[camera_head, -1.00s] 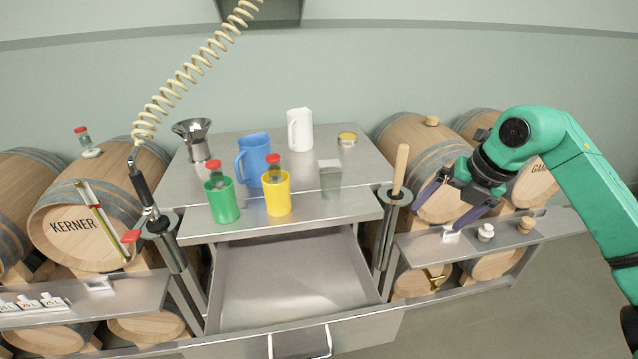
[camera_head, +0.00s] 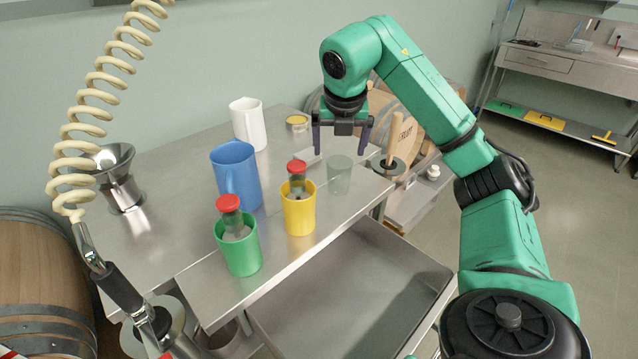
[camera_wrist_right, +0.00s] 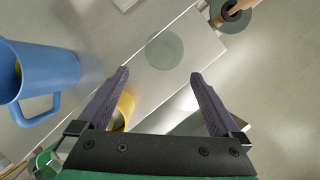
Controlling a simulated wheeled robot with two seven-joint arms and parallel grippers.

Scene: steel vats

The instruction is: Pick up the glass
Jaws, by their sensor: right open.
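A clear, greyish glass (camera_head: 339,175) stands upright on the steel table near its right front edge, right of the yellow cup. In the right wrist view the glass (camera_wrist_right: 164,50) shows from above as a faint round shape, ahead of the fingertips and between their lines. My right gripper (camera_head: 341,148) is open and empty, above and just behind the glass in the head view; its two dark fingers also show in the right wrist view (camera_wrist_right: 159,76). The fingers do not appear to touch the glass. My left gripper is not in view.
A yellow cup (camera_head: 299,214) and a green cup (camera_head: 240,252), each holding a red-capped bottle, stand left of the glass. A blue jug (camera_head: 236,176), white jug (camera_head: 249,124) and steel funnel vessel (camera_head: 121,180) stand behind. An open drawer (camera_head: 345,296) juts out below the table.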

